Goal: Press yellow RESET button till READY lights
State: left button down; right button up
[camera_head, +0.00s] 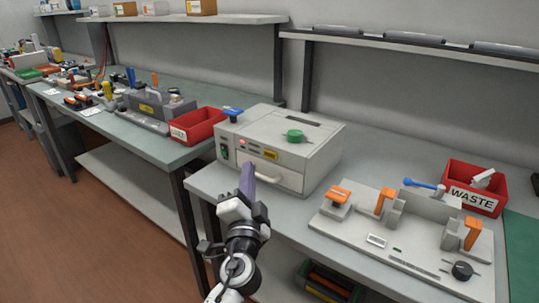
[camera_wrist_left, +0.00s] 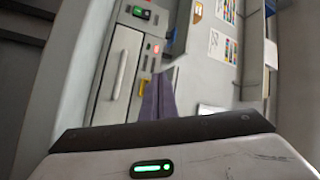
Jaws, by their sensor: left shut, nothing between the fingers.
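A grey box-shaped machine (camera_head: 318,152) stands on the near bench. I cannot clearly pick out the yellow RESET button or a lit READY lamp; my fingers cover part of the front. My left gripper (camera_head: 248,167) is shut and empty, its purple fingers in front of the panel below the red lamp. In the left wrist view the fingers (camera_wrist_left: 160,96) point at the panel, near the glowing red lamp (camera_wrist_left: 155,49). Contact cannot be told. My right gripper is not in view.
A green knob (camera_head: 295,135) and a blue-handled part (camera_head: 232,112) sit on the machine's top. A fixture plate with orange clamps (camera_head: 383,201) lies to the right, before a red WASTE bin (camera_head: 475,197). Another red bin (camera_head: 197,127) stands on the left bench.

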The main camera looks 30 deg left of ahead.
aim_at(264, 151)
pick_arm(q)
jog(key=w+b, duration=0.1)
jog(key=w, duration=0.3)
jog(key=shift+d+f, duration=0.1)
jog(key=shift+d, duration=0.05)
jog(key=shift+w, duration=0.35)
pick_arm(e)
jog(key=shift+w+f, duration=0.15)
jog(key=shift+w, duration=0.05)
pick_arm(q)
jog(key=shift+w, duration=0.15)
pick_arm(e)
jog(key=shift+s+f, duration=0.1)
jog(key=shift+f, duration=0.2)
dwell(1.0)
pick_arm(q)
jog(key=shift+w+d+b, duration=0.1)
jog(key=shift+w+b, duration=0.15)
jog(key=shift+b, duration=0.2)
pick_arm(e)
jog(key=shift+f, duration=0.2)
pick_arm(q)
jog(key=shift+w, duration=0.4)
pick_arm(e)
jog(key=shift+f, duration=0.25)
pick_arm(q)
jog(key=shift+s, duration=0.8)
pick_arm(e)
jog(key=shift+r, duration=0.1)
